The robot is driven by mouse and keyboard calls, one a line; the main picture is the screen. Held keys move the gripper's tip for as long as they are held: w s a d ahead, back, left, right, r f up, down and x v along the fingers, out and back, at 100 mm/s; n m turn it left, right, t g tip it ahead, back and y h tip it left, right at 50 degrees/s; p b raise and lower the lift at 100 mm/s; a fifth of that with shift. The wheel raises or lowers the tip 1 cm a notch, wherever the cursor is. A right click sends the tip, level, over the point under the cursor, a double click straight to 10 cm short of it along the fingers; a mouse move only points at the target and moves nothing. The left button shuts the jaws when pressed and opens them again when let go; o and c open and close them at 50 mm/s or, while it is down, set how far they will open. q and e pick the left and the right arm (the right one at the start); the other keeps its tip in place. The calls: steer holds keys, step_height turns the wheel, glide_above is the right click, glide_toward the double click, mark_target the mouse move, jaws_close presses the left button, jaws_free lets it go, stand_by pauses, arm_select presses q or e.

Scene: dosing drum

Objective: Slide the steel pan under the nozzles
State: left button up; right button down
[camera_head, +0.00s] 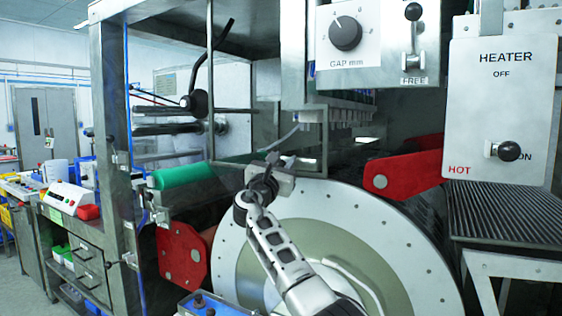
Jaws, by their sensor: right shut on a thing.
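A row of pale nozzles (335,115) hangs under the machine's upper housing, in the middle of the head view. The steel pan (308,164) shows only as a narrow grey edge below them, behind my right gripper. How far it reaches under the nozzles is hidden. My right gripper (272,171) is at the pan's near side, above the large drum's rim, and is shut on it. The exact grip is small and partly hidden by my wrist. My left gripper is out of view.
A large pale drum (390,235) fills the lower middle. Red brackets (405,171) flank it, and a green roller (185,174) lies left of my gripper. A heater box (502,110) and ribbed steel shelf (505,210) stand at the right. A gap-knob panel (376,75) overhangs the nozzles.

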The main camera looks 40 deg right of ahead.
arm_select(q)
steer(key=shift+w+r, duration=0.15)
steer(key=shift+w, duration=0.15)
arm_select(e)
steer(key=shift+s+d+f, duration=0.1)
steer(key=c, duration=1.5)
jaws_free()
steer(key=o, duration=0.4)
steer(key=shift+s, duration=0.2)
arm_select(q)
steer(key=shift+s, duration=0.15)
arm_select(e)
steer(key=shift+s+a+f, duration=0.1)
steer(key=shift+a+f, duration=0.05)
steer(key=shift+a, duration=0.3)
arm_select(q)
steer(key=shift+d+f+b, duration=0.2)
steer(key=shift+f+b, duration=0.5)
steer(key=shift+b, duration=0.95)
arm_select(e)
steer(key=shift+v, duration=7.45)
